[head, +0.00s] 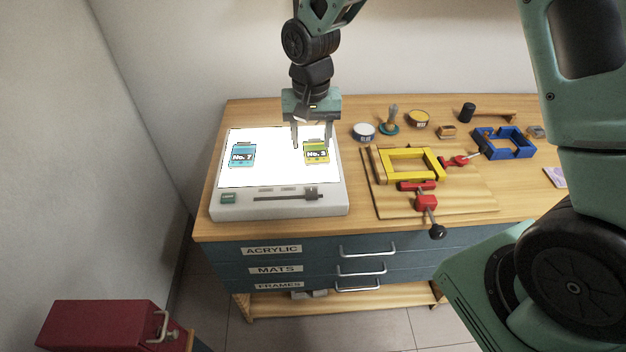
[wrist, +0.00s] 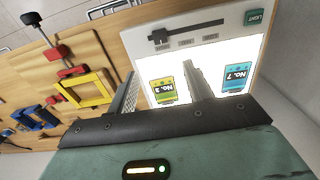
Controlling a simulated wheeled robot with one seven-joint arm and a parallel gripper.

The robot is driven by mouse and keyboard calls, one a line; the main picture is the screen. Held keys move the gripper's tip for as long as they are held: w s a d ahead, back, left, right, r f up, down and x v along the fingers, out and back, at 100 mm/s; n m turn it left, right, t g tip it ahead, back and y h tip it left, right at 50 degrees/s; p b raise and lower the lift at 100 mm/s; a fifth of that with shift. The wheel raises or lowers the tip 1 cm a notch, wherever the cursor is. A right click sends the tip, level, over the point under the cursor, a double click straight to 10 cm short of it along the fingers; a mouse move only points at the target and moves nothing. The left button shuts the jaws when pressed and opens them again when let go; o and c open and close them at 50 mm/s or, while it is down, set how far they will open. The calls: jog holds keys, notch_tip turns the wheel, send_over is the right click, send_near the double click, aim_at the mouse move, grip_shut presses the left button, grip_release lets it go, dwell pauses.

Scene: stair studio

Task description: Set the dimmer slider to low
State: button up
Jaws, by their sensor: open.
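The dimmer slider is a dark knob (head: 311,193) on a dark track (head: 275,197) along the front strip of the white light box (head: 240,207). The knob stands near the right end of the track; in the wrist view the knob (wrist: 158,36) is at the left end.
A blue "No. 7" card (head: 243,154) lies on the lit panel. A green LIGHT button (head: 228,198) sits left of the track. A yellow frame (head: 409,164) with red clamps (head: 426,202) lies on a board to the right. A wall is close on the left.

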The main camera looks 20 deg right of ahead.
aim_at(311, 193)
notch_tip(311, 193, down, 16)
jog(key=p, duration=0.4)
jog(key=shift+f+p, duration=0.15)
jog(key=shift+p, duration=0.15)
grip_shut()
jog(key=w+a+b, duration=0.1)
jog(key=a+b, duration=0.1)
jog(key=a, duration=0.1)
jog(key=w+a+b, duration=0.1)
jog(key=a+b, duration=0.1)
jog(key=a, duration=0.2)
jog(key=w+a+b, duration=0.1)
jog(key=a, duration=0.3)
jog(key=shift+w+f+b, duration=0.15)
jog(key=shift+w+b, duration=0.15)
jog(key=shift+b, duration=0.1)
jog(key=shift+a, duration=0.4)
jog(key=shift+w+r, duration=0.1)
jog(key=shift+r, duration=0.15)
jog(key=shift+a, duration=0.15)
grip_release()
